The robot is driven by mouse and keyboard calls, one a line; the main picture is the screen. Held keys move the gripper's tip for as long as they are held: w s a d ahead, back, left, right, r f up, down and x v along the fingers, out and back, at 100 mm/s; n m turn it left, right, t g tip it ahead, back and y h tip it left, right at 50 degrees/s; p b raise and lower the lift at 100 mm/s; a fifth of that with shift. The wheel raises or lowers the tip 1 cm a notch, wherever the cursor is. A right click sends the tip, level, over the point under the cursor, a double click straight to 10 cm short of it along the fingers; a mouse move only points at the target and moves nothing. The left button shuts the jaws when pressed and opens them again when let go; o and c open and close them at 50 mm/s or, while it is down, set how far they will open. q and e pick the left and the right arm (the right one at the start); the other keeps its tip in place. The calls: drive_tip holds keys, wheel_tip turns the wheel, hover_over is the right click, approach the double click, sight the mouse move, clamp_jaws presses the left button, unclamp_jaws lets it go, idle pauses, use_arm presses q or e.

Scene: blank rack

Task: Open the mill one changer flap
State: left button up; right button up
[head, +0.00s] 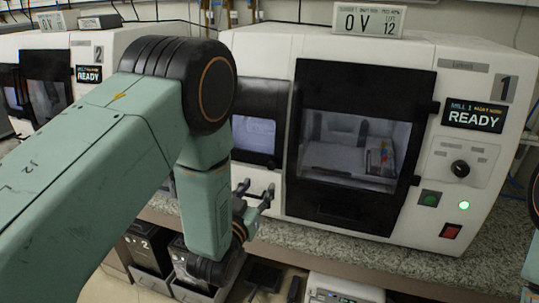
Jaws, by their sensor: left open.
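Mill one (460,75) is the white machine at the right, with a "1" and a READY display. My left gripper (256,190) is open and empty, just below this panel in the picture. I cannot tell whether it touches the machine. My right gripper is out of view.
Mill two (112,42) stands at the left, partly behind my left arm. A speckled counter (430,262) runs under mill one. Dark bins (148,278) sit below the counter. A sign box (368,18) rests on top of mill one. A knob and buttons (460,168) are at its right.

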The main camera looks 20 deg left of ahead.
sight(271, 166)
use_arm(q)
drive_tip(key=w, duration=0.6)
drive_tip(key=shift+w+d+r, duration=0.3)
drive_tip(key=shift+w+r, duration=0.05)
drive_tip(key=shift+w+a, duration=0.35)
drive_tip(key=shift+w, duration=0.4)
drive_tip(key=shift+w+d+f, duration=0.1)
drive_tip(key=shift+w+d, duration=0.25)
drive_tip(key=shift+d, duration=0.1)
drive_tip(key=shift+s+a, duration=0.25)
drive_tip(key=shift+a, duration=0.1)
drive_tip(key=c, duration=0.5)
drive_tip(key=shift+w+d, duration=0.1)
drive_tip(key=shift+d, duration=0.15)
drive_tip(key=c, duration=0.4)
drive_tip(key=shift+a, duration=0.15)
clamp_jaws()
